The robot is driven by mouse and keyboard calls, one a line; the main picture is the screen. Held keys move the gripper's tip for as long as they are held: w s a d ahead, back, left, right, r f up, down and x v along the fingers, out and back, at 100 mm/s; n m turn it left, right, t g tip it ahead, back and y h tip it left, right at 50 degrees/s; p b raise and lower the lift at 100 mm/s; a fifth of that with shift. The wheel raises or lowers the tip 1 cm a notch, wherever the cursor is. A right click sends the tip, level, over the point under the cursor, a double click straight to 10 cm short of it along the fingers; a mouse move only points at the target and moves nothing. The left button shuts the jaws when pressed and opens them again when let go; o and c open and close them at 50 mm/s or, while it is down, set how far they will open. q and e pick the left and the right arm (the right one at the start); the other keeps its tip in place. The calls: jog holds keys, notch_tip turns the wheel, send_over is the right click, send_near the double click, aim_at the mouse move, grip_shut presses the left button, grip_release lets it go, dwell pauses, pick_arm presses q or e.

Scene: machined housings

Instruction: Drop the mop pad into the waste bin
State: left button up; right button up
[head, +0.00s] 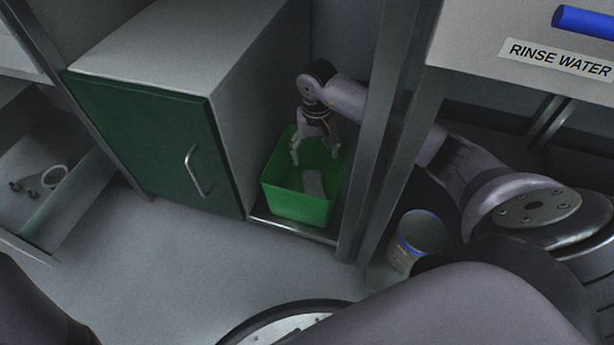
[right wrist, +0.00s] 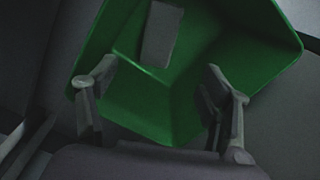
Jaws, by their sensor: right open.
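The green waste bin (head: 297,205) stands on a low shelf between the green-doored cabinet and a metal post. The mop pad (head: 313,184), a small grey rectangle, is inside the bin, below and apart from my fingers. In the right wrist view the pad (right wrist: 161,35) shows against the green inside of the bin (right wrist: 215,35). I cannot tell if it lies flat or leans on a wall. My right gripper (head: 314,157) is open and empty over the bin's opening, pointing down. Its two spread fingers also show in the right wrist view (right wrist: 161,91). My left gripper is out of view.
The cabinet (head: 140,140) with its handle stands left of the bin. A metal post (head: 378,130) rises close on the right, beside my right arm. A can (head: 420,238) sits right of the post. An open drawer (head: 55,205) is at far left. The floor in front is clear.

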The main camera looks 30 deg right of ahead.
notch_tip(320, 180, up, 12)
dwell(0.5)
